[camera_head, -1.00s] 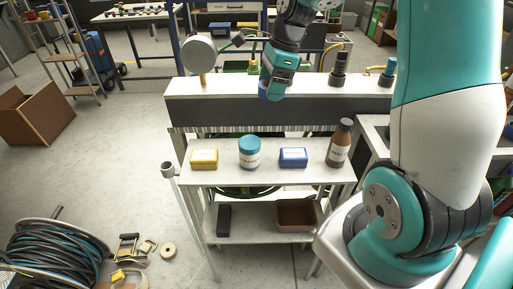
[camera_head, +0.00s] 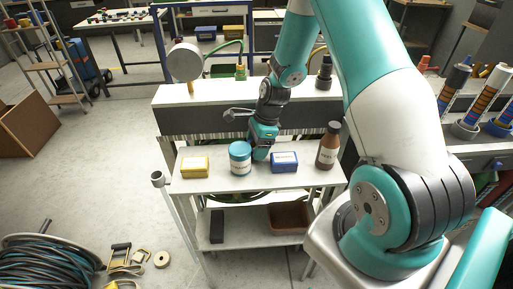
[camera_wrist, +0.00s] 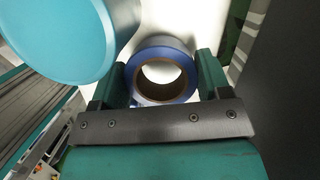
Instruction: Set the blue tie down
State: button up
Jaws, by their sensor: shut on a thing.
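The blue tie (camera_wrist: 187,90) looks like a blue ring-shaped roll with a brown inner core. It sits between the two green fingers of my gripper (camera_wrist: 163,78) in the wrist view, shut on it. In the head view my gripper (camera_head: 261,152) is low over the white shelf top (camera_head: 222,183), between the teal-lidded jar (camera_head: 240,158) and the blue box (camera_head: 284,162). The tie is mostly hidden there. A pale surface shows below it in the wrist view. I cannot tell whether the tie touches the shelf.
The jar stands very close on my gripper's left and fills the upper left of the wrist view (camera_wrist: 65,35). A yellow box (camera_head: 194,167) is further left and a brown bottle (camera_head: 328,146) is to the right. A raised white ledge (camera_head: 210,97) runs behind.

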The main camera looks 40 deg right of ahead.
jog(key=shift+f, duration=0.8)
jog(key=shift+f, duration=0.2)
jog(key=o, duration=0.9)
jog(key=shift+r, duration=0.2)
